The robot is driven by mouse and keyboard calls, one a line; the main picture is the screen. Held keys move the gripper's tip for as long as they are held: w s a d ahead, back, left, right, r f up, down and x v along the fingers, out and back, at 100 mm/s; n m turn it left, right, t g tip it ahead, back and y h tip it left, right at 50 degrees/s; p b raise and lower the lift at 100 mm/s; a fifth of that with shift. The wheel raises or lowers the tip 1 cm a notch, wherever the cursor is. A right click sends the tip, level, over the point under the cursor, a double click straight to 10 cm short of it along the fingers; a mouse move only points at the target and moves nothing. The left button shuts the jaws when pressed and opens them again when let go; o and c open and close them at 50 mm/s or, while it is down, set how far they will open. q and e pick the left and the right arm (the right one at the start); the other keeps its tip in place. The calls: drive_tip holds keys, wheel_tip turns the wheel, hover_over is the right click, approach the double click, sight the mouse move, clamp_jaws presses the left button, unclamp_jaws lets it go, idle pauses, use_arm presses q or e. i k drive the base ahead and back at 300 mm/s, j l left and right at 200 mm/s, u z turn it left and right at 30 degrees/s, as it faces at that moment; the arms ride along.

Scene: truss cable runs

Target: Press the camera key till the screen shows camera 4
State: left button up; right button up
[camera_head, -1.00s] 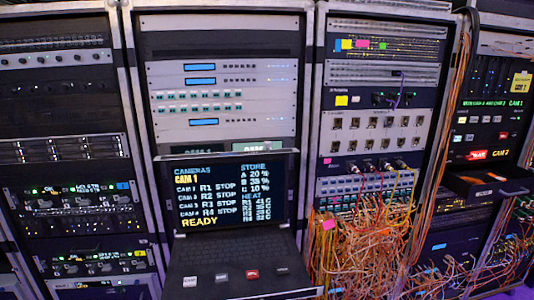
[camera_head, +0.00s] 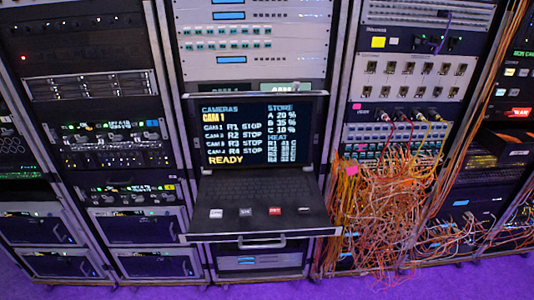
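The screen (camera_head: 257,133) stands open above a pull-out keyboard drawer in the middle rack. It reads CAMERAS with CAM 1 in yellow beneath, several camera lines ending in STOP, and READY in yellow at the bottom. STORE and HEAT figures are on its right. On the drawer's front are a white key (camera_head: 216,213), a grey key (camera_head: 246,212), a red key (camera_head: 275,211) and a dark key (camera_head: 305,210). Their labels are too small to read surely, so I cannot tell which is the camera key. Neither of my grippers is in view.
The keyboard drawer (camera_head: 260,190) juts out from the rack, with a handle (camera_head: 262,242) along its front. A tangle of orange cables (camera_head: 385,200) hangs close on its right. The purple floor (camera_head: 300,285) in front looks clear.

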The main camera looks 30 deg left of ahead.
sight(215, 215)
drive_tip(key=u, duration=1.5)
